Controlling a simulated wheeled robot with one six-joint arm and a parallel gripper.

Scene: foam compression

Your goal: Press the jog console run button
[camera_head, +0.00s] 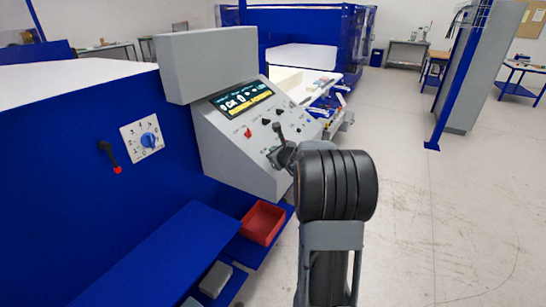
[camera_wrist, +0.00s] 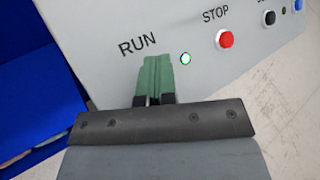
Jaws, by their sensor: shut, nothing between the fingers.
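The grey sloped jog console (camera_head: 225,150) stands left of my arm in the head view, with a lit display on top. In the wrist view its panel carries the RUN label (camera_wrist: 137,45), and a small lit green-white round light or button (camera_wrist: 185,58) lies to its lower right. My gripper (camera_wrist: 155,80) is shut and empty, its green fingertips together just below the RUN label and left of the light. The fingertips cover the panel there; I cannot tell whether they touch it. In the head view my gripper (camera_head: 274,157) is at the console's lower face, partly hidden.
The red STOP button (camera_wrist: 225,38) sits right of the light, with a black button (camera_wrist: 269,18) beyond it. A red bin (camera_head: 263,222) lies below the console. A blue machine panel (camera_head: 75,150) with a dial is at left. Open floor (camera_head: 450,210) lies to the right.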

